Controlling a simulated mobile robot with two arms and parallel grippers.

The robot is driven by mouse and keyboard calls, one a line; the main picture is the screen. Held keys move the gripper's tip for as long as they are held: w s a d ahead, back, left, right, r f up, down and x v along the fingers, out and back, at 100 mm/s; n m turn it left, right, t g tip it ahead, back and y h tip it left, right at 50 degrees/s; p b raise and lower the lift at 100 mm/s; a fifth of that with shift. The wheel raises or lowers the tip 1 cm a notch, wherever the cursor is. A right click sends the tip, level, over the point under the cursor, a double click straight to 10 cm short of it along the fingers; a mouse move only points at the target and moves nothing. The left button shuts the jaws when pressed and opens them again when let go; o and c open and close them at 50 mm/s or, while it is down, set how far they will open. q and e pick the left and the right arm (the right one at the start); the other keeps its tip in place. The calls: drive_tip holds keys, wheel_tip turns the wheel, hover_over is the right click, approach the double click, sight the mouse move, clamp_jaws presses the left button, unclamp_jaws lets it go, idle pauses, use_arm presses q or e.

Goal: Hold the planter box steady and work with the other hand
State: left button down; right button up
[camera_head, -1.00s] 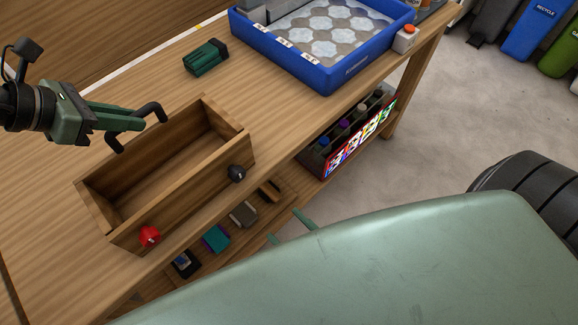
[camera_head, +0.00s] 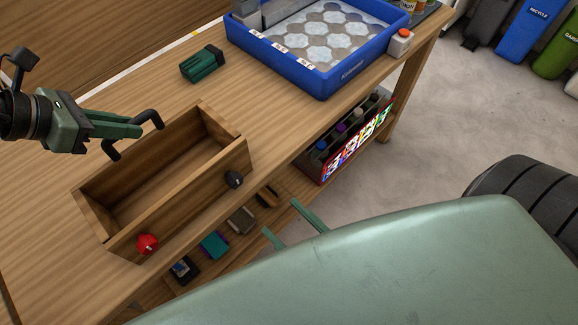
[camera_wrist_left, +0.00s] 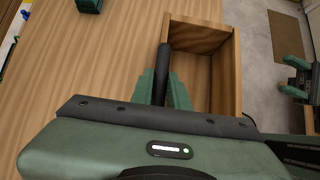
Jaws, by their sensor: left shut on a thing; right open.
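The planter box (camera_head: 180,203) is an open, empty wooden box standing on the wooden table, with a red knob (camera_head: 147,244) and a black knob (camera_head: 235,180) on its near side. A black handle (camera_head: 153,118) is at its far side. My left gripper (camera_head: 135,130) is shut on this handle; the left wrist view shows the dark bar (camera_wrist_left: 162,75) between its fingers. My right gripper (camera_head: 290,226) is open and empty, off the near table edge, with its arm hiding much of the foreground.
A blue tray (camera_head: 322,79) with hexagonal pieces stands at the back of the table. A dark green object (camera_head: 202,65) lies between it and the box. Several small items and a bottle crate (camera_head: 345,148) sit on the shelf below. Bins (camera_head: 540,30) stand on the floor behind.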

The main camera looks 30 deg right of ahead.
drive_tip(key=shift+s, duration=0.1)
drive_tip(key=v, duration=0.6)
drive_tip(key=shift+s+d, duration=0.15)
drive_tip(key=shift+s, duration=0.2)
drive_tip(key=shift+f, duration=0.15)
use_arm(q)
drive_tip(key=c, duration=1.4)
unclamp_jaws()
drive_tip(key=shift+s, duration=0.1)
drive_tip(key=shift+c, duration=0.2)
drive_tip(key=shift+a+r, duration=0.4)
drive_tip(key=shift+r, duration=0.15)
drive_tip(key=p+v, duration=0.2)
drive_tip(key=v, duration=0.4)
drive_tip(key=shift+s+a+r, duration=0.15)
drive_tip(key=shift+a+r, duration=0.05)
drive_tip(key=shift+r, duration=0.05)
use_arm(e)
drive_tip(key=shift+r, duration=1.1)
use_arm(q)
drive_tip(key=shift+o, duration=0.3)
